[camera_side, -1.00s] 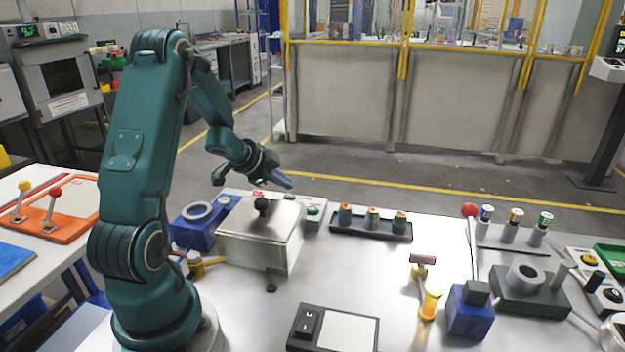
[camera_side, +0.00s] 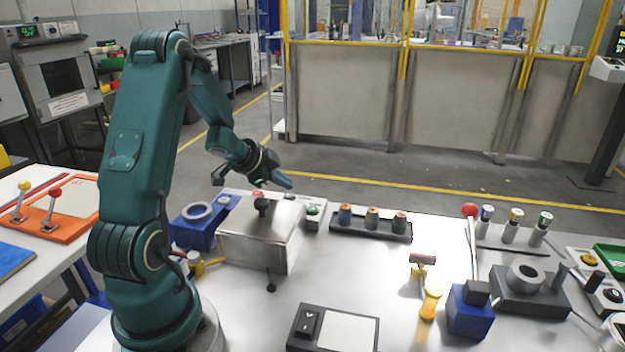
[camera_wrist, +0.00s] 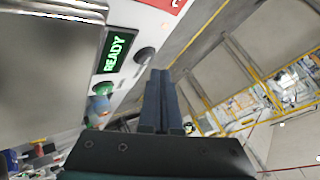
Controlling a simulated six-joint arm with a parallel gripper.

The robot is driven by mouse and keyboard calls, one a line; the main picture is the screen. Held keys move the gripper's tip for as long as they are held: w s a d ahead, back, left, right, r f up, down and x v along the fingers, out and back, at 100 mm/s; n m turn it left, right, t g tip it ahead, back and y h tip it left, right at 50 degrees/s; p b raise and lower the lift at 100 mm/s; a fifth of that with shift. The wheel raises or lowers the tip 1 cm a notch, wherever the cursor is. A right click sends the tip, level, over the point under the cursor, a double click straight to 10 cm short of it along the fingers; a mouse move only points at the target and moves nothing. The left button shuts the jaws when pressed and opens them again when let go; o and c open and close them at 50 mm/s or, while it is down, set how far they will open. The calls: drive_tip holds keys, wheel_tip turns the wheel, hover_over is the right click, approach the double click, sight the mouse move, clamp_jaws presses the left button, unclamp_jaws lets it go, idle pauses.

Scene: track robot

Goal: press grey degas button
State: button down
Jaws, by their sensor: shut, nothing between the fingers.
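A light control panel stands behind a metal box with a black knob. In the wrist view the panel (camera_wrist: 127,83) carries a green-lit READY display (camera_wrist: 115,49), a round dark grey button (camera_wrist: 144,55) and a green button (camera_wrist: 103,88). The green button (camera_side: 313,210) also shows in the side view, where I cannot make out the grey one. My gripper (camera_side: 289,184) is shut and empty, above the panel and behind the box. In the wrist view its closed fingers (camera_wrist: 160,76) end close beside the grey button in the picture; I see no clear contact.
The metal box (camera_side: 262,245) fills the space in front of the panel. A blue fixture with a ring (camera_side: 194,229) stands to its left. A black rack (camera_side: 372,229) with several small pots is to the right. A red-knobbed lever (camera_side: 470,211) rises farther right.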

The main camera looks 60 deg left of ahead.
sight(285, 196)
drive_tip(key=shift+f, duration=0.1)
drive_tip(key=shift+f, duration=0.35)
drive_tip(key=shift+f, duration=0.4)
idle(0.6)
drive_tip(key=shift+r, duration=0.85)
drive_tip(key=shift+r, duration=2.5)
